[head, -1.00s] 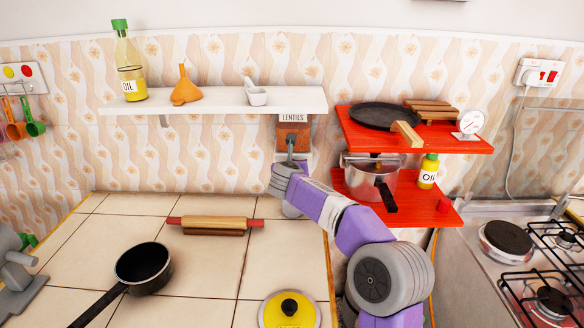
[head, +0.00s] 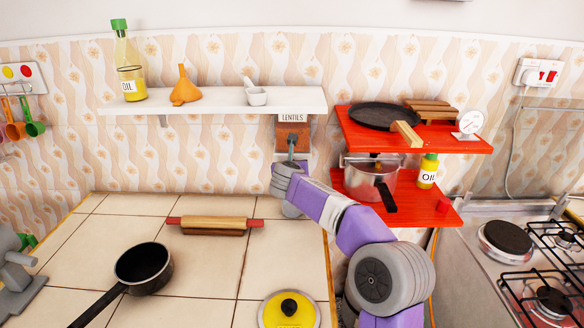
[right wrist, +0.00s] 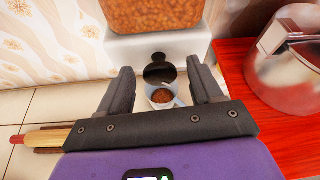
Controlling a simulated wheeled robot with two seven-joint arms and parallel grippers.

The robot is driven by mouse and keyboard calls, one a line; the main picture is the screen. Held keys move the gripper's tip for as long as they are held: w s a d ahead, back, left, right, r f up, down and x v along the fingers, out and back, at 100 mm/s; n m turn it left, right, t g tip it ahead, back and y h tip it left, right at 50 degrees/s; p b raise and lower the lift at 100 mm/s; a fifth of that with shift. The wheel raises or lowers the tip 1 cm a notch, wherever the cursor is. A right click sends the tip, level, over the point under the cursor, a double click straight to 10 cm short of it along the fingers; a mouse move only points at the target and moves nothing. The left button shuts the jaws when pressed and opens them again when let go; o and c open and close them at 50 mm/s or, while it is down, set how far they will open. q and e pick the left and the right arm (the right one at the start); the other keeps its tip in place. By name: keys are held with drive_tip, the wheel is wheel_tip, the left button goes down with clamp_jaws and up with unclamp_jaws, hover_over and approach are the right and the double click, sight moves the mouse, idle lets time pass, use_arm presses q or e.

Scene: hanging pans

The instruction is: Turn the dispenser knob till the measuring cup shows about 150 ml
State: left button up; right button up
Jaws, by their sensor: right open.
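The lentil dispenser (head: 294,119) hangs on the wall below the right end of the white shelf, with a LENTILS label and orange-brown lentils in its hopper. In the right wrist view, the hopper (right wrist: 155,12) is at the top and a dark round knob (right wrist: 158,73) is below it. The measuring cup (right wrist: 163,98) shows beyond the knob with brown lentils in it; its scale cannot be read. My right gripper (right wrist: 162,82) is open, its fingers on either side of the knob and cup, apart from both. In the head view my right arm hides the cup.
A red two-tier shelf (head: 447,143) with a pan, a pot (head: 371,182) and an oil bottle stands close right of my arm. A rolling pin (head: 215,225), a black saucepan (head: 143,268) and a yellow lid (head: 289,311) lie on the tiled counter. A stove is at the right.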

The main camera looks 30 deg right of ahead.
drive_tip(key=v, duration=0.7)
drive_tip(key=shift+s+a, duration=0.2)
